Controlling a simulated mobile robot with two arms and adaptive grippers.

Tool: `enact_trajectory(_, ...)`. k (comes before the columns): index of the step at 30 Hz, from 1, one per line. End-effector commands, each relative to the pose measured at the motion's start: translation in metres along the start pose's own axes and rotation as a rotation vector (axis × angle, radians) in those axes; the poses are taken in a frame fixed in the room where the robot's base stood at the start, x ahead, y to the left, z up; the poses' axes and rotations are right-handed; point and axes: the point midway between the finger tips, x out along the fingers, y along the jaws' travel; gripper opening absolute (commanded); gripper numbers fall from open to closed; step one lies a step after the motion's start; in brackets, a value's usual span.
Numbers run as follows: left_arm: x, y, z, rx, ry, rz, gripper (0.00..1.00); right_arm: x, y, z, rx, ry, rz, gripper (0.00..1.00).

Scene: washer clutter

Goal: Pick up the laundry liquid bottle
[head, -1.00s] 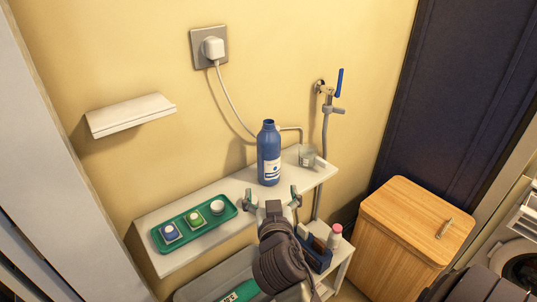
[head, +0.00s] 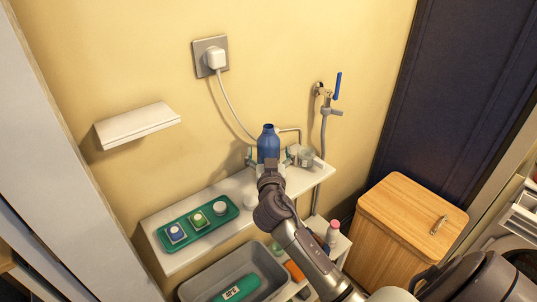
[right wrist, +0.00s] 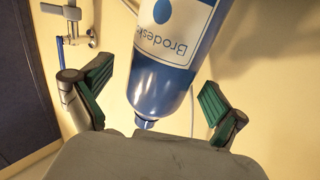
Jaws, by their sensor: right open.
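The blue laundry liquid bottle (head: 268,143) stands upright on the white shelf (head: 235,188) against the wall. My left gripper is not in view.
A green tray (head: 232,212) with several small items lies left on the shelf. A grey basin (head: 275,268) is below. A wooden cabinet (head: 412,222) stands at the right.

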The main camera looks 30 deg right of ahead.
Motion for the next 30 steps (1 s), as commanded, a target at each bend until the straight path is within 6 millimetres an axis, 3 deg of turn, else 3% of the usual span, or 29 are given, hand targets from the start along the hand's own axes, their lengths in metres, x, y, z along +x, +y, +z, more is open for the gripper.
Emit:
enact_trajectory(4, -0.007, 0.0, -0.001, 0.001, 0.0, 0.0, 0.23, 0.015, 0.0, -0.002, 0.0, 0.0, 0.0, 0.97)
enact_trajectory(12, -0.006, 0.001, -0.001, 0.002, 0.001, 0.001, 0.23, 0.017, -0.001, 0.0, 0.001, 0.0, -0.001, 0.95)
enact_trajectory(27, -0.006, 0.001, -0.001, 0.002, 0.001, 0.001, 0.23, 0.017, -0.001, 0.0, 0.001, -0.001, 0.0, 0.12)
enact_trajectory(30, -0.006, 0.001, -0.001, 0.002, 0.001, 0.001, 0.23, 0.017, -0.001, -0.002, 0.002, 0.003, -0.001, 0.09)
